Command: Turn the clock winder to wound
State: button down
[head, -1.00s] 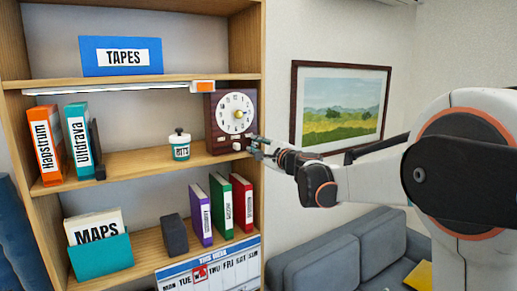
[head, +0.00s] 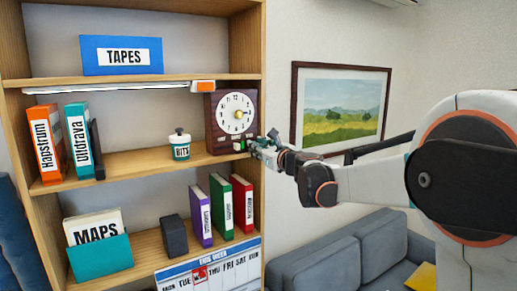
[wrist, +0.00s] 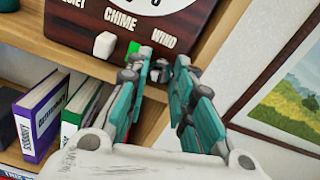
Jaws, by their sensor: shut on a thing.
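The clock (head: 222,140) is a dark brown box with a round white dial (head: 237,112), standing at the right end of the middle shelf. Its lower front also shows in the wrist view (wrist: 75,22), with the words CHIME and WIND, a white knob (wrist: 104,45) and a green patch (wrist: 133,47) beside it. My gripper (head: 254,145) is at the clock's lower right corner. In the wrist view its teal fingers (wrist: 167,58) close in below the word WIND, shut on the clock winder. The fingertips hide most of the winder, so its angle cannot be read.
A white BITS jar (head: 180,150) stands left of the clock. Purple, green and red binders (head: 242,205) stand on the shelf below. The bookcase's right side (head: 259,60) is close to my gripper. A framed picture (head: 340,108) hangs on the wall to the right.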

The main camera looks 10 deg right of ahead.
jog(key=shift+s+f+m, duration=0.1)
jog(key=shift+f+m, duration=0.05)
jog(key=shift+m, duration=0.85)
jog(key=c, duration=1.4)
grip_release()
jog(key=v, duration=1.2)
